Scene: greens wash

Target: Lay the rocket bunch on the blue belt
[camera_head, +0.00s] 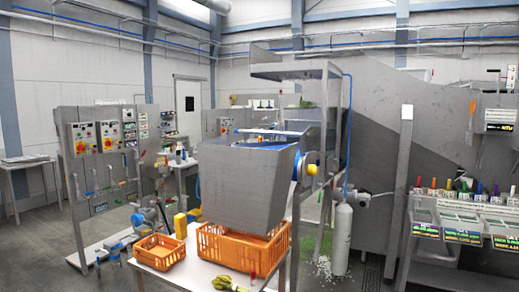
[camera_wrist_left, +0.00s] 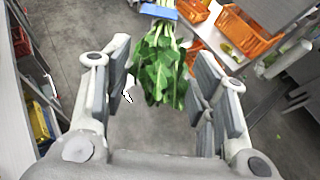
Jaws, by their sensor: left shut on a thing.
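The rocket bunch (camera_wrist_left: 160,70) shows in the left wrist view, with dark green leaves hanging down and pale stems above, crossed by a blue band (camera_wrist_left: 158,11). My left gripper (camera_wrist_left: 162,85) is shut on the bunch, its grey fingers on either side of the leaves. The exact contact is hard to see. In the head view a strip of blue surface (camera_head: 278,145) shows at the top of the grey metal hopper; I cannot tell if it is the belt, and the hopper wall hides most of it. Neither gripper shows in the head view.
Orange crates (camera_head: 243,248) (camera_head: 158,252) stand on a white table (camera_head: 195,270) at the front. A yellow-green item (camera_head: 229,285) lies at its front edge. A grey gas cylinder (camera_head: 342,238) and a steel post stand to the right. Floor shows below the bunch.

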